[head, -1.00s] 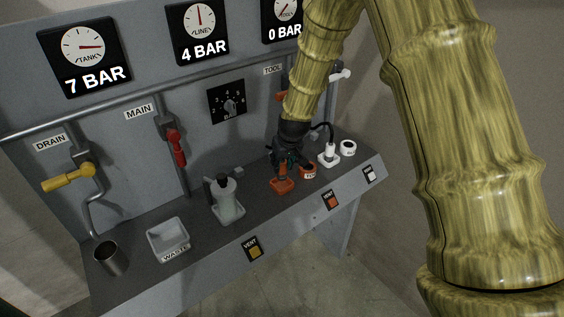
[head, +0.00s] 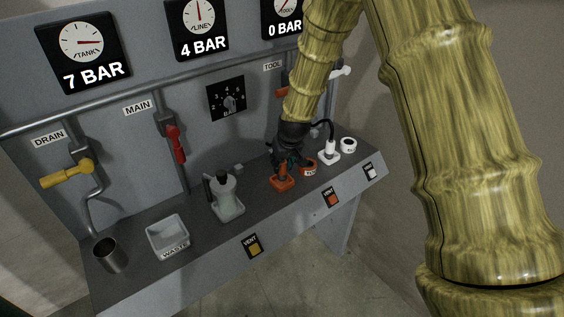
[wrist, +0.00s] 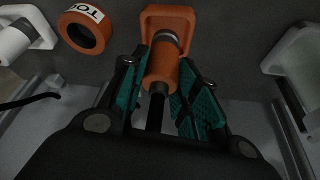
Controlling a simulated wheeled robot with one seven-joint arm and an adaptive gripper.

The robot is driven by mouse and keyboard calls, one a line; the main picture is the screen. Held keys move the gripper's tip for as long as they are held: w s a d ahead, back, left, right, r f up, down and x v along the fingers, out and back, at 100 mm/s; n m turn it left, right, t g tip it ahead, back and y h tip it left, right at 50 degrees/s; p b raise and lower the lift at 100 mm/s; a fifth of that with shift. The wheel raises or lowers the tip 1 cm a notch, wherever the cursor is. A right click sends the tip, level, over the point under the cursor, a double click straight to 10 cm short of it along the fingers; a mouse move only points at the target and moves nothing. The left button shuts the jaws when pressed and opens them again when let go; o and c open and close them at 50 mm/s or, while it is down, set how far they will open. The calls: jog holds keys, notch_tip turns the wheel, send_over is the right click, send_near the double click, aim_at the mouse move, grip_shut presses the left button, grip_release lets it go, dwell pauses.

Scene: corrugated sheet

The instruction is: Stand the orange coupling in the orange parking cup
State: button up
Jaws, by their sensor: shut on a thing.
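The orange coupling (wrist: 162,68) is a short cylinder with a grey metal ring, and a dark stem runs back from it. My gripper (wrist: 165,85), with green ribbed pads, is shut on it. In the head view my gripper (head: 287,165) is low over the counter and mostly hides the coupling. The coupling's far end overlaps an orange square holder (wrist: 180,17), also in the head view (head: 283,185). I cannot tell whether it is fully seated there. A round, hollow orange cup (head: 309,167) with a white label stands beside the holder, also in the wrist view (wrist: 84,32).
A white coupling in a white square holder (head: 328,158) with a black hose and a white round cup (head: 348,144) stand to the right. A bottle (head: 226,195), a waste tray (head: 167,238) and a metal cup (head: 109,255) are to the left. The panel rises behind.

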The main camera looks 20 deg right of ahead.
jog(key=shift+f+b, duration=0.45)
jog(key=shift+f, duration=0.6)
jog(key=o, duration=1.2)
jog(key=shift+o, duration=0.2)
jog(key=v, duration=1.2)
